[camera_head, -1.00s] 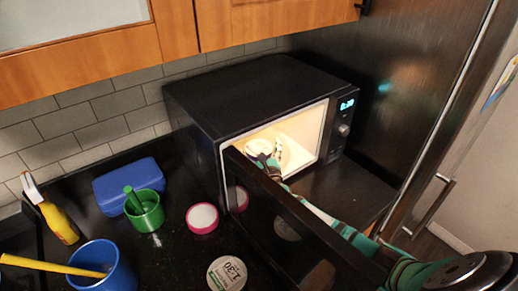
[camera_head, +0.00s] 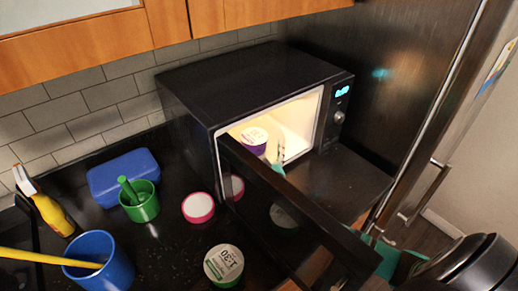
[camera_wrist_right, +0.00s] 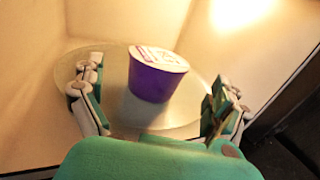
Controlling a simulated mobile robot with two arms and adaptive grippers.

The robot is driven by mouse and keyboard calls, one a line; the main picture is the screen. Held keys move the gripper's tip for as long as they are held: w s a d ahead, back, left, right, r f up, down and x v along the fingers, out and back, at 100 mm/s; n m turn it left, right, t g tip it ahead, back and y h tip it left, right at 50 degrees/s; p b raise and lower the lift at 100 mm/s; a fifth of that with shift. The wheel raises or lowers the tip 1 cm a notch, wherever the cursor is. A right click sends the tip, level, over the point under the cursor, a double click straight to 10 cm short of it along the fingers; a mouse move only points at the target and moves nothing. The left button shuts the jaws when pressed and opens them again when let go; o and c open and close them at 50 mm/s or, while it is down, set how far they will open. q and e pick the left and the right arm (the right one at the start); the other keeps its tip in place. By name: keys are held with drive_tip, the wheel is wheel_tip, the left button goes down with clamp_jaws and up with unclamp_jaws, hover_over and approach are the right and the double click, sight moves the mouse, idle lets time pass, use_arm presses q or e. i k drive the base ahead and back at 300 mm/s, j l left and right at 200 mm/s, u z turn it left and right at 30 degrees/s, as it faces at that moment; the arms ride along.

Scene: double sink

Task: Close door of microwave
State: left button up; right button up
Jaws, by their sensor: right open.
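The black microwave (camera_head: 250,85) stands on the counter with its lit interior exposed. Its dark door (camera_head: 290,215) is wide open, hinged at the left and reaching toward the lower right. A purple cup with a pale lid (camera_head: 254,139) stands inside; in the right wrist view the cup (camera_wrist_right: 157,80) is upright on the glass turntable (camera_wrist_right: 115,100). My right gripper (camera_head: 277,160) is at the microwave opening, partly hidden behind the door. In the wrist view its open fingers (camera_wrist_right: 155,92) are spread either side of the cup, apart from it. My left gripper is out of view.
A pink-rimmed tub (camera_head: 198,207) and a green-and-white tub (camera_head: 223,265) sit left of the door. A green cup (camera_head: 140,203), blue box (camera_head: 122,177), blue bucket (camera_head: 105,262) and yellow bottle (camera_head: 52,214) are farther left. A dark fridge (camera_head: 410,90) stands at right.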

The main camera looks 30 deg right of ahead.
sight(316, 251)
drive_tip(key=z, duration=0.95)
drive_tip(key=k+j, duration=0.2)
drive_tip(key=k, duration=0.25)
